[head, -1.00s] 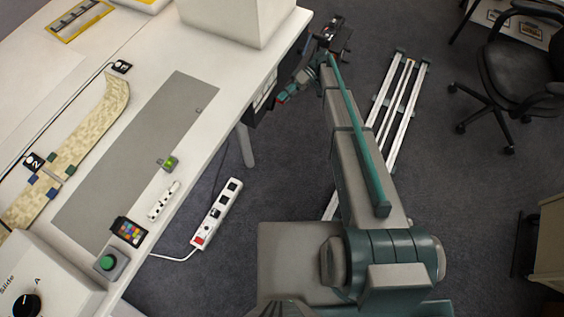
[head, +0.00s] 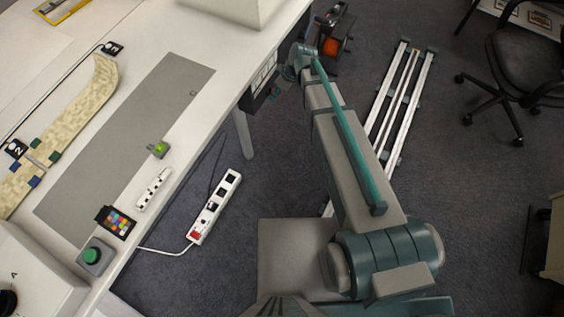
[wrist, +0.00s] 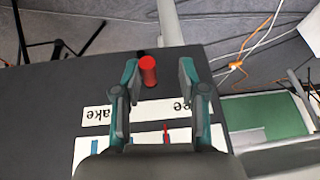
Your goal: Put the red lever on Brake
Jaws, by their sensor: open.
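In the wrist view, a red lever (wrist: 148,71) with a round-ended cylindrical grip stands out from a dark panel (wrist: 45,100). My gripper (wrist: 158,70) is open, with one teal finger on each side of the lever. The lever is closer to the left finger, and I see a gap to both. A white label reading "ake" (wrist: 103,116), upside down, is at the left. Another label, with "ee" (wrist: 184,105) showing, is partly hidden by the right finger. In the head view, the dark panel box (head: 262,80) hangs at the table's edge; the lever cannot be made out there.
In the wrist view, a white plate (wrist: 88,150) with blue marks and a thin red pointer lies below the labels. In the head view, the white table (head: 222,62) is left of my arm. A power strip (head: 216,205) and metal rails (head: 400,100) lie on the floor.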

